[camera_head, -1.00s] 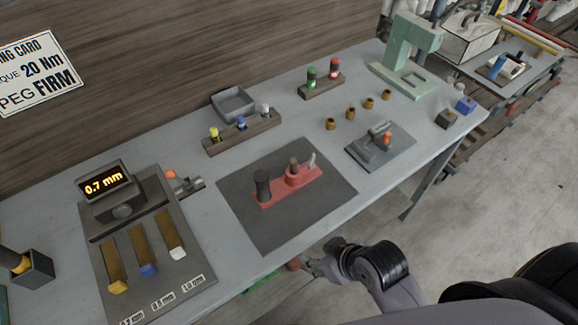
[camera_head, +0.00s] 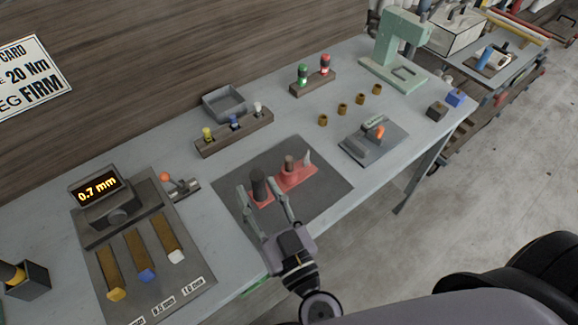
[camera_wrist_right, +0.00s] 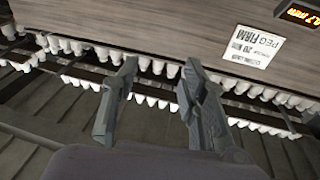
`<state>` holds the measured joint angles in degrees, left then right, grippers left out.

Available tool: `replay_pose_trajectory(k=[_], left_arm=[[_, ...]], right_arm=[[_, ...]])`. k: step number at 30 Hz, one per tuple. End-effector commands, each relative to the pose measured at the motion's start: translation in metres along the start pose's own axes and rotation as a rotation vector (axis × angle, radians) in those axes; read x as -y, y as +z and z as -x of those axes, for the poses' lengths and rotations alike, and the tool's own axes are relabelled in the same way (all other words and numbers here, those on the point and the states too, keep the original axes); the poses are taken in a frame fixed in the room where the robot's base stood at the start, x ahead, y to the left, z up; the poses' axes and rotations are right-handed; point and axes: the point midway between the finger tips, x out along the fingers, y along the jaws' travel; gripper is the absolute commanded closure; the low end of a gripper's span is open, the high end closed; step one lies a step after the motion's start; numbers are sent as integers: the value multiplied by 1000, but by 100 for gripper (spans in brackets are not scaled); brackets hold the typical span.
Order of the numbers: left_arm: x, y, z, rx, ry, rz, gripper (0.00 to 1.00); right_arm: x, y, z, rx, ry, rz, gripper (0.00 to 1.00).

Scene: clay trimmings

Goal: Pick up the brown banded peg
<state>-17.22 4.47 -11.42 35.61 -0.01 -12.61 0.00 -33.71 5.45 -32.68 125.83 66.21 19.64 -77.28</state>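A short brownish peg (camera_head: 289,163) stands upright in the middle of the red holder (camera_head: 293,180) on the dark mat; bands on it are too small to make out. A thicker dark cylinder (camera_head: 258,184) stands at the holder's left end, with a grey piece at its right end. My right gripper (camera_head: 257,188) is in front of the holder, fingers apart, and partly overlaps it in the head view. In the right wrist view its two fingers (camera_wrist_right: 157,85) are spread with nothing between them. My left gripper is not in view.
A rack (camera_head: 234,135) with yellow, blue and white pegs stands behind the mat. Another rack (camera_head: 313,86) holds green and red pegs. Several brown bushings (camera_head: 342,109) stand to the right, near a grey fixture (camera_head: 373,143). A gauge board (camera_head: 185,275) lies left.

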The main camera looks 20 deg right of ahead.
Motion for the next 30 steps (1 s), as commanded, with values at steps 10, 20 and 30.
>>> replay_pose_trajectory(k=[10,20,30], left_arm=[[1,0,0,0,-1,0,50],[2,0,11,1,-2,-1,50],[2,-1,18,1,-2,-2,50]], right_arm=[[-51,59,41,236,405,62,60],[-75,72,2,255,430,73,60],[-101,88,-54,256,427,72,60]])
